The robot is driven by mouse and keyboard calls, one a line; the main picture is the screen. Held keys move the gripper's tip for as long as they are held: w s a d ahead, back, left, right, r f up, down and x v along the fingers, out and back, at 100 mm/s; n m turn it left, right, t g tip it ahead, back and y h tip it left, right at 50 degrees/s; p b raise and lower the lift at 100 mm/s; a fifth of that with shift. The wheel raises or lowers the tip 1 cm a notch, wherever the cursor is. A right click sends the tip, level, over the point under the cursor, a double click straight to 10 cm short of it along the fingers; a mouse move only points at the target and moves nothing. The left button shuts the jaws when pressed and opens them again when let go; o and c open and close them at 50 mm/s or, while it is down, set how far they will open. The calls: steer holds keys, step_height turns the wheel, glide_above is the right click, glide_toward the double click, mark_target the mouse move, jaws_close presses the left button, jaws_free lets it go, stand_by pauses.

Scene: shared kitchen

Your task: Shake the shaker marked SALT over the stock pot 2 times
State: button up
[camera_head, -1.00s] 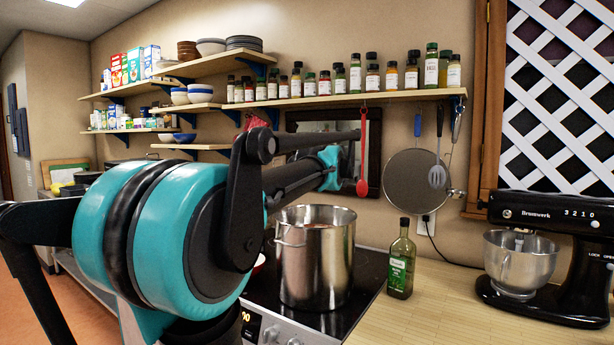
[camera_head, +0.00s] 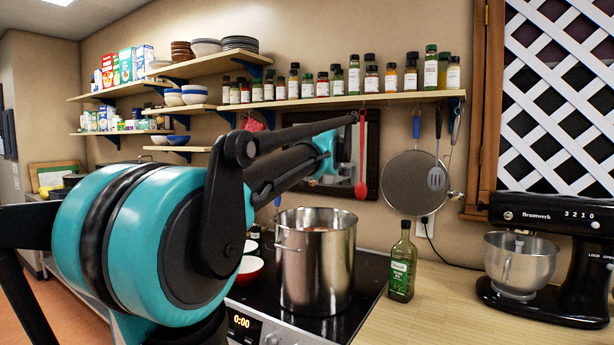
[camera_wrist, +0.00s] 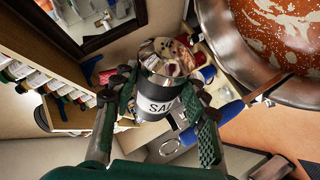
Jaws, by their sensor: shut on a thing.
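The shaker (camera_wrist: 157,84), a dark and metallic cylinder with a white band reading "SAL", is between my gripper's fingers in the wrist view. My gripper (camera_wrist: 158,122) is shut on it, a finger on each side. The stock pot (camera_head: 316,265) is a tall steel pot on the cooktop. In the wrist view its rim (camera_wrist: 222,42) is at the upper right, around reddish-orange contents with pale patches. The shaker is beside the rim in that picture. In the head view my arm hides the gripper and shaker.
A green oil bottle (camera_head: 402,265) stands right of the pot, and a black stand mixer (camera_head: 550,265) further right. A spice shelf (camera_head: 395,97) with a hanging red spoon (camera_head: 362,160) is behind.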

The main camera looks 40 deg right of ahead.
steer(key=shift+r+n+g, duration=0.25)
steer(key=shift+n+g, duration=0.35)
steer(key=shift+g, duration=0.25)
steer(key=shift+r+n+g, duration=0.2)
steer(key=shift+n+g, duration=0.4)
steer(key=shift+g, duration=0.25)
steer(key=shift+w+h, duration=0.1)
steer(key=shift+h, duration=0.2)
steer(key=shift+w+a+r+n+g, duration=0.1)
steer(key=shift+r+n+g, duration=0.1)
steer(key=shift+n+g, duration=0.6)
steer(key=shift+w+r+n+g+h, duration=0.15)
steer(key=shift+n+g+h, duration=0.4)
steer(key=shift+g, duration=0.45)
steer(key=shift+w+a+r+n+g+h, duration=0.15)
steer(key=shift+n+g+h, duration=0.2)
steer(key=shift+g, duration=0.3)
steer(key=shift+w+n+g+h, duration=0.1)
steer(key=shift+n+g+h, duration=0.2)
steer(key=shift+n+g, duration=0.25)
steer(key=shift+w+a+r+n+g+h, duration=0.15)
steer(key=shift+n+g+h, duration=0.2)
steer(key=shift+g, duration=0.35)
steer(key=n+g+h, duration=0.3)
steer(key=shift+w+a+f, duration=0.1)
steer(key=shift+w+a, duration=0.1)
steer(key=shift+w, duration=0.2)
